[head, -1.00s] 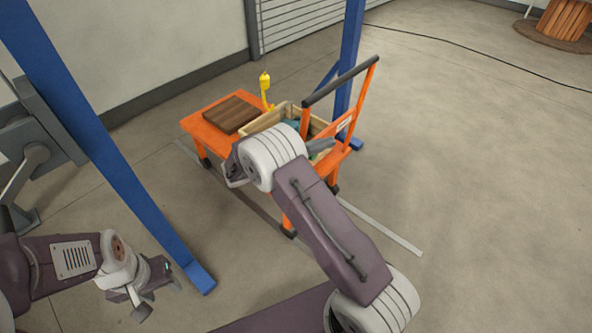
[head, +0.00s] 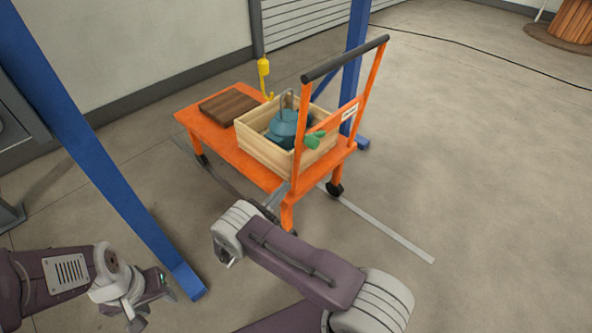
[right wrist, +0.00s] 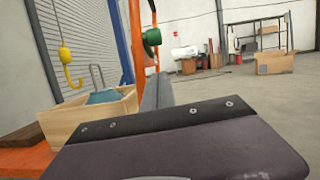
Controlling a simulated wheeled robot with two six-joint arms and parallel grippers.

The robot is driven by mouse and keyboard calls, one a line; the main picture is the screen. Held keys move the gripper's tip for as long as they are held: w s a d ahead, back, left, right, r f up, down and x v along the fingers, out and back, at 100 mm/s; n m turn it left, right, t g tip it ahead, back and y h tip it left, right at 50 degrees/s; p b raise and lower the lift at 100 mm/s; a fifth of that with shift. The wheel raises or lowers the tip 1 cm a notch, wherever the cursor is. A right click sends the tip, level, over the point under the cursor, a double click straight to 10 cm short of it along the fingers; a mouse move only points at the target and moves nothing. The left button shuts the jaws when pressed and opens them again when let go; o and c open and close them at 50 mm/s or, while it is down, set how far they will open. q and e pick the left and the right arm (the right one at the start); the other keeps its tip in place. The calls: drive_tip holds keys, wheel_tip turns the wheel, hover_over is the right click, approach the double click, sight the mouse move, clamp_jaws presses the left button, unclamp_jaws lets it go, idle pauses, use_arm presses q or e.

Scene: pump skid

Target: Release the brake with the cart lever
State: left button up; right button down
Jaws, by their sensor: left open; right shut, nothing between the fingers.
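The orange cart (head: 215,135) stands ahead of me. A green-gripped lever (head: 314,138) is on its near upright, below the dark push bar; it also shows in the right wrist view (right wrist: 152,38). My right gripper (head: 277,195) is low beside the near end of the cart, mostly hidden behind my own arm in the head view. In the right wrist view its shut, empty fingers (right wrist: 163,80) point ahead, below the lever and apart from it. My left gripper (head: 154,308) is open and empty at the lower left, far from the cart.
A wooden crate (head: 262,150) holding a teal pump-like part (head: 285,128) and a brown board (head: 229,107) sit on the cart. A yellow hook (head: 264,75) hangs above it. Blue posts (head: 110,170) stand left and behind.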

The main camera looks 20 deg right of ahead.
sight(307, 143)
drive_tip(key=r+x, duration=0.2)
drive_tip(key=x, duration=1)
drive_tip(key=shift+a+r+b, duration=0.3)
drive_tip(key=shift+r+b, duration=0.1)
drive_tip(key=shift+s, duration=0.15)
wheel_tip(307, 143, up, 6)
drive_tip(key=y+p, duration=0.1)
drive_tip(key=p, duration=0.4)
drive_tip(key=g+y+p, duration=0.1)
drive_tip(key=y+p, duration=0.1)
drive_tip(key=p, duration=0.3)
drive_tip(key=shift+d+f+g, duration=0.2)
drive_tip(key=shift+g, duration=0.1)
drive_tip(key=d+r+y+p, duration=0.1)
drive_tip(key=p, duration=0.2)
drive_tip(key=r+g+y+p, duration=0.1)
drive_tip(key=y+p, duration=0.1)
drive_tip(key=p, duration=0.1)
drive_tip(key=w+d+r+g+y+p, duration=0.1)
drive_tip(key=r+y+p, duration=0.1)
drive_tip(key=p, duration=0.1)
drive_tip(key=shift+w+d+p, duration=0.1)
drive_tip(key=shift+d+p, duration=0.2)
drive_tip(key=shift+p, duration=0.05)
drive_tip(key=shift+w+d+r+g+y+p, duration=0.3)
drive_tip(key=shift+d+g+y+p, duration=0.1)
drive_tip(key=shift+d+y+p, duration=0.25)
drive_tip(key=shift+w+d+r+p, duration=0.15)
drive_tip(key=shift+d+r+p, duration=0.05)
drive_tip(key=shift+d+p, duration=0.1)
